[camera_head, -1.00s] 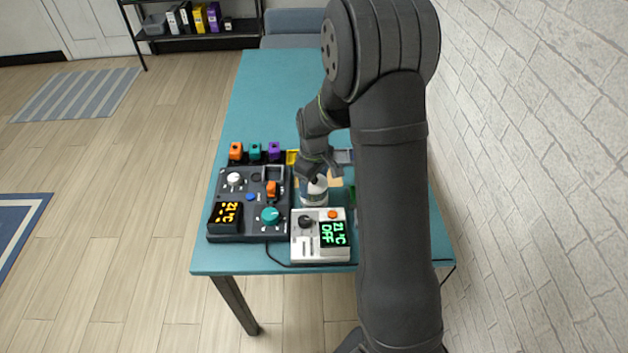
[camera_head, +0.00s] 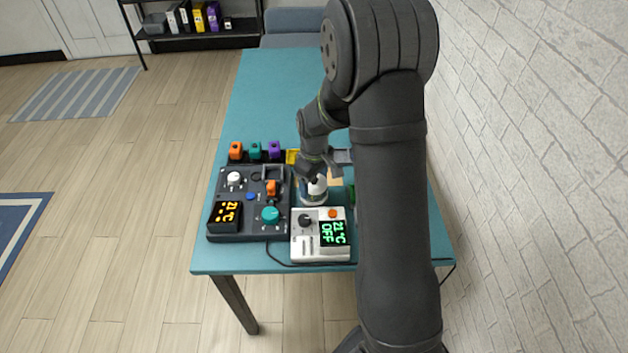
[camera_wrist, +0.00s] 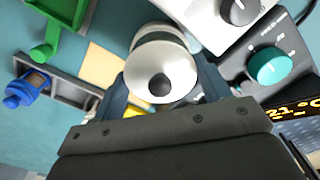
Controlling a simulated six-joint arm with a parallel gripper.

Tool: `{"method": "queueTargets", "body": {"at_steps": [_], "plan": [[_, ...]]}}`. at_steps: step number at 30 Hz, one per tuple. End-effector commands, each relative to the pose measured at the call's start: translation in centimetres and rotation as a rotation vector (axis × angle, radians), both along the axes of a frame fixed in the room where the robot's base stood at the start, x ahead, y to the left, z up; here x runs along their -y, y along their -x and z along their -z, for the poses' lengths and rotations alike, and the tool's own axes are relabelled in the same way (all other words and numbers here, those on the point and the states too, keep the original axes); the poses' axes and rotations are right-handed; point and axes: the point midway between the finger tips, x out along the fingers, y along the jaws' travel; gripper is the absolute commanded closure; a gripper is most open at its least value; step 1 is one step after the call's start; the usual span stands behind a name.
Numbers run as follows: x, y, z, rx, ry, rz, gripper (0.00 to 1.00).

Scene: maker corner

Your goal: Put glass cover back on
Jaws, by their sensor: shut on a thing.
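The glass cover (camera_head: 313,194), a pale, rounded piece with a dark knob on top, is behind the white hotplate unit (camera_head: 305,250). In the wrist view the cover (camera_wrist: 165,58) is seen from above, with the knob towards the camera. My gripper (camera_head: 314,179) is at the cover's top in the head view. In the wrist view my gripper (camera_wrist: 163,88) has one finger on either side of the cover and is shut on it. I cannot tell whether the cover's base touches anything, or what is under it.
A dark control unit (camera_head: 240,195) with knobs and an orange display stands close on the left. Orange, teal and purple blocks (camera_head: 274,149) stand behind it. A green tray (camera_wrist: 75,8) and a blue-knobbed item (camera_wrist: 22,92) lie nearby. The far teal table (camera_head: 275,85) is clear.

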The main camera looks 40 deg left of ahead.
Motion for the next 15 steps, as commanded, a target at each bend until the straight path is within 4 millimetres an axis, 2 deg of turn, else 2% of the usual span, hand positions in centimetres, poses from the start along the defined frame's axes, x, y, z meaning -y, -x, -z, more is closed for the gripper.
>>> {"method": "queueTargets", "body": {"at_steps": [6,7,10,15], "plan": [[0.0,-0.01,-0.01,0.0,0.0,0.0,0.53],[0.0,0.0,-0.01,0.0,0.0,0.0,0.26],[-0.01,0.0,-0.01,0.0,0.0,0.0,0.07],[0.0,0.0,-0.01,0.0,0.0,0.0,0.05]]}}
